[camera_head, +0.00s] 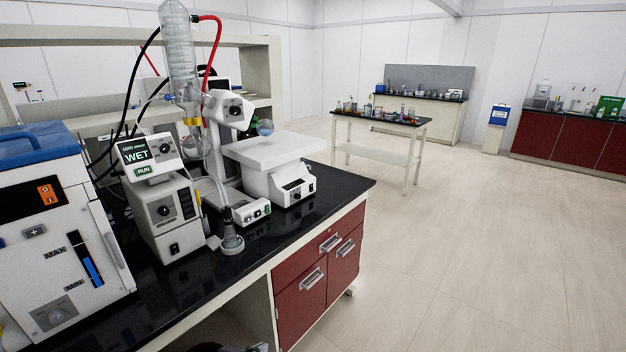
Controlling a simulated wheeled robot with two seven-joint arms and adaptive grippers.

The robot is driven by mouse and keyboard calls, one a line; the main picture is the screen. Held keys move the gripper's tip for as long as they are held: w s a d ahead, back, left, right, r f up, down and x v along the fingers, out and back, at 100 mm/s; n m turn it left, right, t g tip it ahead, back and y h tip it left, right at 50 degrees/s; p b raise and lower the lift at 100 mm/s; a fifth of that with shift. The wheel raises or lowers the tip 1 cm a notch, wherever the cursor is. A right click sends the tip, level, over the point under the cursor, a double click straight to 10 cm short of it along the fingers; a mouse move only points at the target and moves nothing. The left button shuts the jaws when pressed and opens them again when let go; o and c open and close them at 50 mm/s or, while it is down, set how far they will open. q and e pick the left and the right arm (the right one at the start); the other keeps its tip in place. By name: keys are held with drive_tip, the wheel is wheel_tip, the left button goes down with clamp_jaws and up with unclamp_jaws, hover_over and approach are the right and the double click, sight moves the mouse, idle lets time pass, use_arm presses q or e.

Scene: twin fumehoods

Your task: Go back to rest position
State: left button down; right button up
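Neither of my grippers can be made out in the head view. A small dark and grey shape (240,348) is cut off at the bottom edge, beside the bench's open space, and I cannot tell what it is. The task names no object. The nearest thing is a black-topped lab bench (345,186) on the left, with red drawers and doors (320,278) below.
On the bench stand a white box with a blue lid (50,240), a unit reading "WET" (160,205), a glass condenser (177,55) and a white heating-bath unit (283,180). A table (380,120) with glassware stands further back. Floor (480,260) on the right is clear.

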use_arm(q)
drive_tip(key=s+a+f+g+y, duration=0.5)
drive_tip(key=s+a, duration=0.4)
drive_tip(key=s, duration=0.3)
wheel_tip(320, 180, down, 25)
drive_tip(key=s+g+p, duration=0.2)
drive_tip(key=s+p, duration=0.1)
drive_tip(key=p, duration=0.5)
drive_tip(key=s+a+f+p, duration=0.2)
drive_tip(key=s+f+p, duration=0.2)
drive_tip(key=s, duration=0.7)
drive_tip(key=s+a+f+p, duration=0.2)
drive_tip(key=s+f+p, duration=0.1)
drive_tip(key=s+f, duration=0.5)
drive_tip(key=s, duration=0.2)
drive_tip(key=shift+s+a+f+g+p, duration=0.15)
drive_tip(key=shift+s+a+g+p, duration=0.05)
drive_tip(key=shift+s+g+p, duration=0.2)
use_arm(e)
drive_tip(key=s+a+r, duration=0.1)
drive_tip(key=a+r, duration=0.2)
drive_tip(key=r, duration=0.4)
drive_tip(key=s+a+r, duration=0.1)
drive_tip(key=a+r, duration=0.1)
drive_tip(key=r, duration=0.6)
drive_tip(key=shift+s+a+r+y, duration=0.2)
drive_tip(key=shift+a+y, duration=0.1)
drive_tip(key=shift+a, duration=0.1)
